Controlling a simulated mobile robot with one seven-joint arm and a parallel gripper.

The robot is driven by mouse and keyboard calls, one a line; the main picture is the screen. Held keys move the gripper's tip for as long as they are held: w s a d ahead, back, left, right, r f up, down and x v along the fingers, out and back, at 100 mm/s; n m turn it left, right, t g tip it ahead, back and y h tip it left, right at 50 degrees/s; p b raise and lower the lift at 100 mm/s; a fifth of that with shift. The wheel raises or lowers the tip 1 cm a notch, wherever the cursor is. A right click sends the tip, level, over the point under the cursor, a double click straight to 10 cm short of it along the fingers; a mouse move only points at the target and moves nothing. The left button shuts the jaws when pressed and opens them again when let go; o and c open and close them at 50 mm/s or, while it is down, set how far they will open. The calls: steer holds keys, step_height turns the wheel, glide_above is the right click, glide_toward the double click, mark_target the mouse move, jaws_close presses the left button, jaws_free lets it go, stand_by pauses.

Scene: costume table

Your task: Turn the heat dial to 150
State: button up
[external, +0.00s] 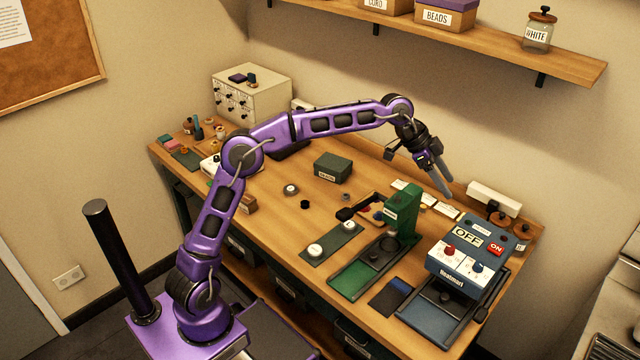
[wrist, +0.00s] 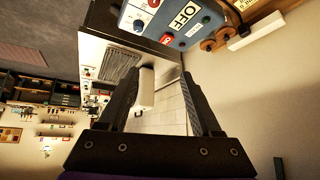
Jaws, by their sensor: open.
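I cannot read the dial scales or which knob is the heat dial. The box (wrist: 172,20) also shows at the top of the wrist view, turned sideways and cut off. My gripper (external: 440,181) is open and empty, above and behind the box's left side, apart from it. In the wrist view my gripper (wrist: 160,74) shows both fingers spread.
A green press (external: 400,212) stands left of the blue box. A dark pad (external: 390,297) lies in front between them. A white power strip (external: 494,198) and small spools (external: 500,219) sit behind the box.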

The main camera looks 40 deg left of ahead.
step_height(320, 180, down, 3)
steer(key=s+g+y, duration=0.1)
steer(key=g+y, duration=0.1)
steer(key=b, duration=0.2)
glide_toward(451, 247)
steer(key=shift+m+y, duration=0.4)
steer(key=x, duration=0.8)
steer(key=shift+d+f, duration=0.15)
steer(key=shift+d, duration=0.2)
jaws_close()
